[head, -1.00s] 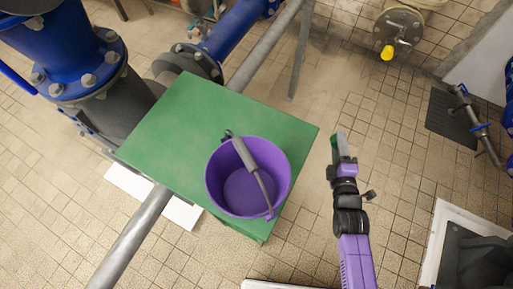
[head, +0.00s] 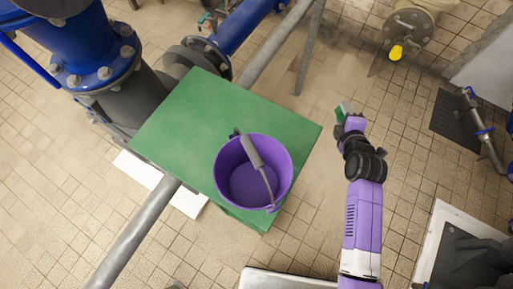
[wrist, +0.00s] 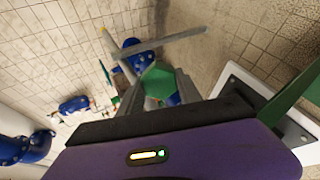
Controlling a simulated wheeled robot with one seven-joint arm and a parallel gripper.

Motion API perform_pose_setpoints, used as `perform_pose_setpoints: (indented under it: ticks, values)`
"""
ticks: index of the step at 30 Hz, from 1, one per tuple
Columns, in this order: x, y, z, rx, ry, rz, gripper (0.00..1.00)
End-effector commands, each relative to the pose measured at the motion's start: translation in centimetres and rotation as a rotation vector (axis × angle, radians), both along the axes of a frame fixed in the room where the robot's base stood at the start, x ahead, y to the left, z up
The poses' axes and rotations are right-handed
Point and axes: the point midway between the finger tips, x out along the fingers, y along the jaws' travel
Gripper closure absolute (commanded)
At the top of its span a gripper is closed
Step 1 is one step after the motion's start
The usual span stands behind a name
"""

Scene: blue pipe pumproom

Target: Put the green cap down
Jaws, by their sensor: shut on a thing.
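The green cap (head: 339,115) is at the tip of my gripper (head: 344,108) in the head view, partly hidden by the fingers. In the wrist view the green cap (wrist: 157,80) shows between the two grey fingers of my gripper (wrist: 158,88), which is shut on it. The gripper is to the right of the green table (head: 180,120), apart from its right corner, with tiled floor below it in the picture.
A purple bucket (head: 226,180) with a grey-gripped handle stands on the table's near right part, with nothing seen inside. The table's left part is bare. Blue pipes (head: 245,28) run behind the table. A flange with a yellow piece (head: 396,52) is at upper right.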

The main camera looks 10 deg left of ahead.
Motion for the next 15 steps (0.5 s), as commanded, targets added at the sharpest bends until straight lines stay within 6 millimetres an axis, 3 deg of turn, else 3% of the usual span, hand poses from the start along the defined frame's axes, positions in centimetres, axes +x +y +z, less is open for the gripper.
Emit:
perform_pose_setpoints:
  ticks: [8,15]
  values:
    - [2.9,1.6,4.4,-0.016,0.189,0.017,1.0]
    - [3.9,5.3,10.1,-0.048,0.491,0.041,1.0]
